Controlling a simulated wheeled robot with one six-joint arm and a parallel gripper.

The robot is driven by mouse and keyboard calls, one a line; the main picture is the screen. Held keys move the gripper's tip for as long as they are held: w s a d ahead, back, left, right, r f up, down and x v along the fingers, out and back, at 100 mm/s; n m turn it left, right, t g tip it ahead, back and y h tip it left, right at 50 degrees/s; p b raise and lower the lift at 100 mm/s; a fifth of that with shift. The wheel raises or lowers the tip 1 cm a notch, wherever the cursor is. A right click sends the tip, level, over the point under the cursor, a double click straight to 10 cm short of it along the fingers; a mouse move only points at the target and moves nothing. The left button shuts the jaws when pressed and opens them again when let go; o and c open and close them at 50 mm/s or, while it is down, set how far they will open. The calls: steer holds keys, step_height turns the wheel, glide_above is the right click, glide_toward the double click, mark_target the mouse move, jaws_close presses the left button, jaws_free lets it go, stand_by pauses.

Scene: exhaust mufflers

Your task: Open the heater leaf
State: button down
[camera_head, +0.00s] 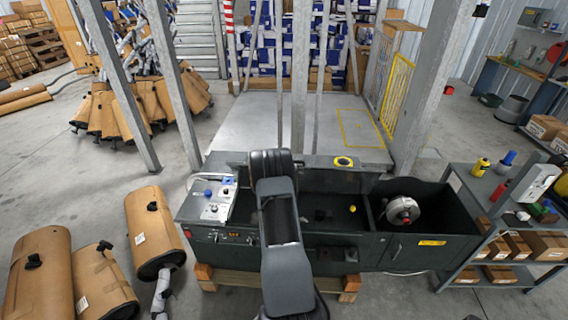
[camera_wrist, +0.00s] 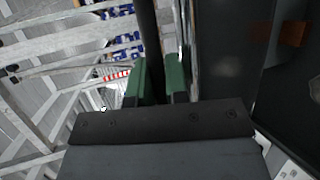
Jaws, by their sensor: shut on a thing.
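In the wrist view my gripper (camera_wrist: 163,82), with green finger pads, is shut on a dark upright bar (camera_wrist: 148,32). The bar runs up out of the picture from between the fingers. A large dark panel (camera_wrist: 228,60) stands close on the right, with a pale edge beside the fingers. I cannot tell whether the bar belongs to the heater leaf, or how far the leaf stands open. In the head view my arm hides my gripper and whatever it holds. A dark machine (camera_head: 345,260) with a control panel (camera_head: 213,200) stands behind my arm.
Brown mufflers (camera_head: 153,225) lie on the floor at left. Steel posts (camera_head: 432,80) rise behind the machine, around a grey platform (camera_head: 250,122). A shelf cart (camera_head: 500,190) with bottles and boxes stands at right. Some concrete floor is clear at far left and far right.

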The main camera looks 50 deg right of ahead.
stand_by(0.3)
steer(key=c, duration=1.1)
jaws_free()
steer(key=shift+c, duration=0.2)
steer(key=b+v, duration=0.1)
steer(key=v, duration=1.3)
steer(key=shift+b, duration=0.4)
